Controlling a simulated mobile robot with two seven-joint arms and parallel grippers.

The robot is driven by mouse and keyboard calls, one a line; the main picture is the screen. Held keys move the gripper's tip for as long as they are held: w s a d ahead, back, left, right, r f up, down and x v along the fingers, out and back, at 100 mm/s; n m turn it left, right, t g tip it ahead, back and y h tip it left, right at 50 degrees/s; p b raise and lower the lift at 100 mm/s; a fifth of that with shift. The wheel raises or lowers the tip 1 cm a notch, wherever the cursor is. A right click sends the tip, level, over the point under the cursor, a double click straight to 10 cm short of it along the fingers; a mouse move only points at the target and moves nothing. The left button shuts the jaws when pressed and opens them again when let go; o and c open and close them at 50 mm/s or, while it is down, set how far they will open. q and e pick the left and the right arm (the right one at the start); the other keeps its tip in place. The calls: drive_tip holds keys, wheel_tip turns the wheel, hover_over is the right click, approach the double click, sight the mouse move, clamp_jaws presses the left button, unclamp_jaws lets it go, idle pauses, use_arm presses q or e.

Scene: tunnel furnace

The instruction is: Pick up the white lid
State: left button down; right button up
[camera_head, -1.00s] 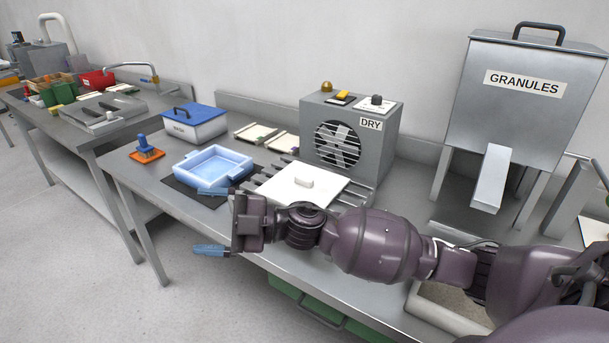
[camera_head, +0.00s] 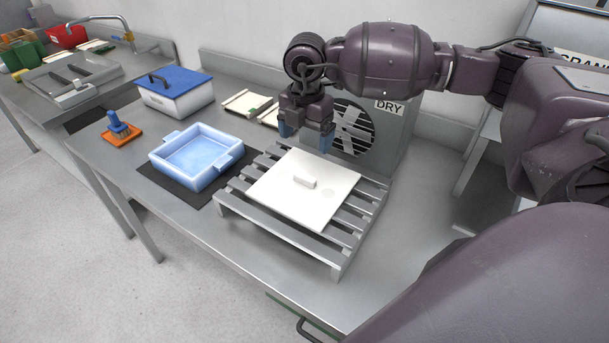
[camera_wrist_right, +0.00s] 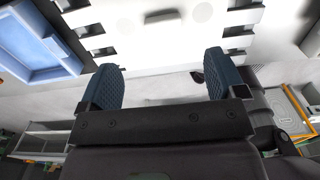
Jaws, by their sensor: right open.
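The white lid (camera_head: 320,205) is a flat square plate with a small raised handle (camera_head: 305,182) at its middle. It lies on a grey slatted rack (camera_head: 236,207) on the metal bench. My right gripper (camera_head: 307,140) points down above the far side of the rack, in front of the fan box, higher than the lid and apart from it. Its blue fingers are open and empty. In the right wrist view the lid (camera_wrist_right: 135,17) lies beyond the open fingers (camera_wrist_right: 163,80), with its handle near the top. My left gripper is not in view.
A blue basin (camera_head: 190,160) stands on a dark mat left of the rack. A grey fan box (camera_head: 385,125) marked DRY stands behind the rack, partly hidden by my arm. A blue-lidded box (camera_head: 178,95) and an orange-based stamp-like tool (camera_head: 120,133) stand farther left. Bare bench (camera_head: 420,210) shows right of the rack.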

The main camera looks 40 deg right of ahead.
sight(305, 175)
drive_tip(key=f, duration=1)
drive_tip(key=shift+s+a+f, duration=0.3)
drive_tip(key=shift+r, duration=0.1)
drive_tip(key=c, duration=1.3)
